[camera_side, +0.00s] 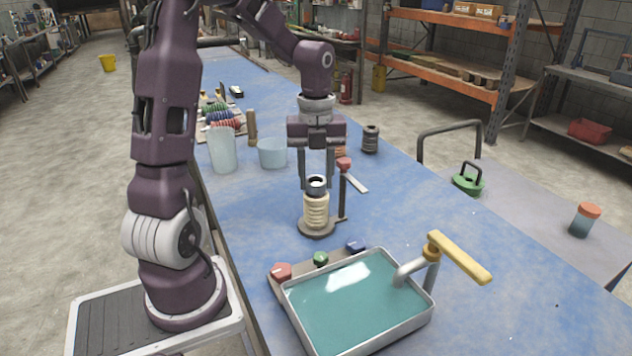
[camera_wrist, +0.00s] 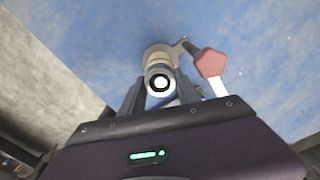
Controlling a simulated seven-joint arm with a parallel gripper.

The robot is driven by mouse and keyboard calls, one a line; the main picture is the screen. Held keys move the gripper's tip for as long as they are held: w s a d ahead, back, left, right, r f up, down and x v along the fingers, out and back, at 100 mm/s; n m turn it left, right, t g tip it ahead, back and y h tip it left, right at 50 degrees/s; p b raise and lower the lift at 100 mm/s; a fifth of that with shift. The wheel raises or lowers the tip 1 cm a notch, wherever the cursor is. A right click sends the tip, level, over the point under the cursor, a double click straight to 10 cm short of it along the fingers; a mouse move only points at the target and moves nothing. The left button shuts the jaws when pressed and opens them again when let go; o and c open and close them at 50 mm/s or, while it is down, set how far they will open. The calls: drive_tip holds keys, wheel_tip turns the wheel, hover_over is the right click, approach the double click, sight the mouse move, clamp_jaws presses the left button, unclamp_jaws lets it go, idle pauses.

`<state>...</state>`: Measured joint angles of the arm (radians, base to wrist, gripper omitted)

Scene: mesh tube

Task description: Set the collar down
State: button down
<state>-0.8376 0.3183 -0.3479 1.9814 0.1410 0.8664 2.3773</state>
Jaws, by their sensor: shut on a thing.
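The collar (camera_side: 316,181) is a dark ring with a pale middle, at the top of the tan ribbed tube (camera_side: 316,211). It also shows in the wrist view (camera_wrist: 160,83) as a dark ring around a bright white centre. My gripper (camera_side: 316,184) points straight down, shut on the collar with one finger on each side. In the wrist view its fingers (camera_wrist: 159,92) flank the ring. The tube stands upright on a dark round base (camera_side: 318,232). I cannot tell whether the collar rests on the tube or is just above it.
A post with a red knob (camera_side: 344,163) rises from the base, close right of my gripper. In front is a tray of teal liquid (camera_side: 350,305) with a yellow-handled tap (camera_side: 458,257). A pale cup (camera_side: 272,153) and a tall beaker (camera_side: 222,150) stand left. Blue bench is clear to the right.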

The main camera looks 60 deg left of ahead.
wheel_tip(320, 180, up, 9)
drive_tip(key=n, duration=1.8)
hover_over(242, 209)
wheel_tip(242, 209, down, 9)
wheel_tip(242, 209, down, 10)
drive_tip(key=shift+d+r, duration=0.15)
drive_tip(key=shift+f, duration=0.2)
drive_tip(key=c, duration=0.9)
unclamp_jaws()
drive_tip(key=shift+f, duration=0.1)
